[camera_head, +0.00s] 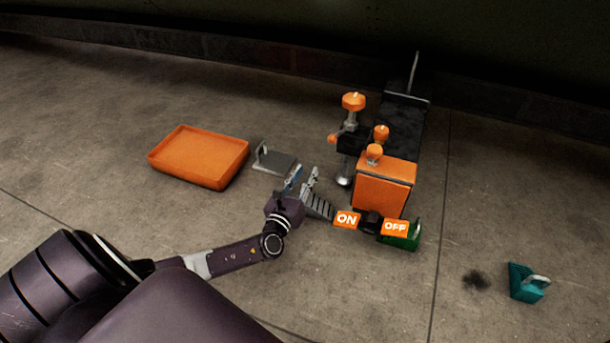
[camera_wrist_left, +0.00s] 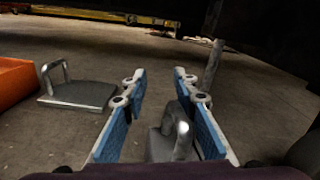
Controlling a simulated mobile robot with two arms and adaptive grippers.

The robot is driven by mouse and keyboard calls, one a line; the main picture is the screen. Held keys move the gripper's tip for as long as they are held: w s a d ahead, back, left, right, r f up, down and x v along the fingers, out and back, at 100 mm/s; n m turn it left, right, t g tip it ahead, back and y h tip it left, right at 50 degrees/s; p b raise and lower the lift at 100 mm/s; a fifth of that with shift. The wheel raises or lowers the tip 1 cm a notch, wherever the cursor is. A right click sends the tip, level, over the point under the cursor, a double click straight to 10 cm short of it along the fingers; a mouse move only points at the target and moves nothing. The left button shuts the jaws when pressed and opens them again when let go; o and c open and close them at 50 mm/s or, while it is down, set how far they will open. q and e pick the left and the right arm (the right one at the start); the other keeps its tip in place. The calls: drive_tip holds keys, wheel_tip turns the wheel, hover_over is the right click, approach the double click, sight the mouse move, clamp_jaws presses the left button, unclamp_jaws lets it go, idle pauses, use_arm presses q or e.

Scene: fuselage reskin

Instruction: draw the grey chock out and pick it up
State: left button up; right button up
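The grey chock (camera_head: 318,206) is a ribbed wedge on the floor, just left of the orange ON block in the head view. In the left wrist view, a grey body with a rounded metal handle (camera_wrist_left: 181,132), apparently this chock, stands between my fingers, closer to the right one. My left gripper (camera_head: 301,182) is low over the floor beside the chock. Its blue-padded fingers (camera_wrist_left: 165,128) are apart, with a gap left of the handle. The chock's lower part is hidden by the gripper. My right gripper is not in view.
A grey plate with a handle (camera_head: 275,159) and an orange tray (camera_head: 203,158) lie to the left. An orange-and-black clamped unit (camera_head: 384,183) stands behind. The OFF block (camera_head: 395,227) and a green chock (camera_head: 407,242) are right. A teal chock (camera_head: 526,283) lies far right.

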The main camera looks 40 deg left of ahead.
use_arm(q)
drive_tip(key=shift+r, duration=0.1)
wheel_tip(320, 180, up, 10)
idle(0.7)
idle(0.3)
